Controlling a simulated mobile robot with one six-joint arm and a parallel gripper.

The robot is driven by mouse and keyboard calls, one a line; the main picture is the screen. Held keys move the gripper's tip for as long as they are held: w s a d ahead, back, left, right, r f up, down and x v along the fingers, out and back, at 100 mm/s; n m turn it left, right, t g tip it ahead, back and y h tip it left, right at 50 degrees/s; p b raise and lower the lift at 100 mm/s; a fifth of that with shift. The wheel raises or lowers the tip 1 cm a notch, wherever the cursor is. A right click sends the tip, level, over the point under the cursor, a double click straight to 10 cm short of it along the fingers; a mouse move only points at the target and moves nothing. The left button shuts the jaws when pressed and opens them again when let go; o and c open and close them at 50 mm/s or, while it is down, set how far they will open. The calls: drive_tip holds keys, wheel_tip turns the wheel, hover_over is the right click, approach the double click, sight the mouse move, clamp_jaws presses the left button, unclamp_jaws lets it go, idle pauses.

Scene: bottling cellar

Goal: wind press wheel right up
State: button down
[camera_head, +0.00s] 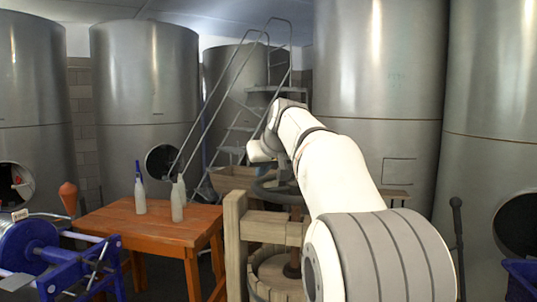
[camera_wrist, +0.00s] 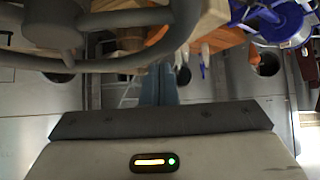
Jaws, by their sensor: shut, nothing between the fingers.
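The press wheel (camera_head: 270,189) is a dark grey handwheel above the wooden press, partly hidden behind my arm in the head view. In the wrist view the wheel's curved rim (camera_wrist: 130,56) and hub fill the upper left. The press has a pale timber frame (camera_head: 235,238), a reddish-brown screw (camera_head: 293,258) and a slatted basket (camera_head: 276,277) below. My gripper (camera_wrist: 166,80) is shut and empty, its blue-grey fingers close together beside the rim in the picture. Whether they touch the rim I cannot tell.
An orange wooden table (camera_head: 150,226) left of the press carries two pale bottles (camera_head: 178,200). A blue machine (camera_head: 35,250) stands at the front left. Steel tanks (camera_head: 145,80) and a metal stair (camera_head: 240,115) stand behind. A blue crate (camera_head: 521,277) is at the right edge.

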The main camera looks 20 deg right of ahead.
drive_tip(key=shift+w+f, duration=0.1)
drive_tip(key=shift+f, duration=0.3)
drive_tip(key=s, duration=0.1)
drive_tip(key=s+f, duration=0.1)
drive_tip(key=s, duration=0.1)
drive_tip(key=shift+s, duration=0.1)
drive_tip(key=shift+d+f+p, duration=0.1)
drive_tip(key=shift+f+p, duration=0.15)
drive_tip(key=shift+p, duration=0.05)
drive_tip(key=shift+s, duration=0.15)
